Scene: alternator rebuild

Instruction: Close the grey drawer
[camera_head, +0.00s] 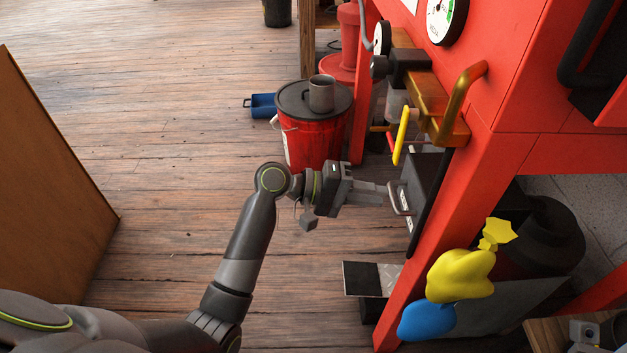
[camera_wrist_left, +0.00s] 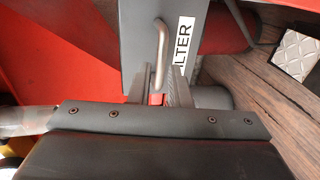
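The grey drawer (camera_head: 428,172) sits in the red machine's side at the right of centre in the head view, and its box appears to stick out past the red post. In the left wrist view its grey front (camera_wrist_left: 145,22) carries a metal bar handle (camera_wrist_left: 161,45) and a white label ending in "LTER". My left gripper (camera_head: 386,193) points right at the drawer front, its fingertips at the handle. In the wrist view its two fingers (camera_wrist_left: 158,82) stand on either side of the handle with a narrow gap between them. My right gripper is out of view.
A red bucket (camera_head: 315,140) with a dark lid and a grey cup stands behind my left gripper. A yellow lever (camera_head: 401,136) hangs above the drawer.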

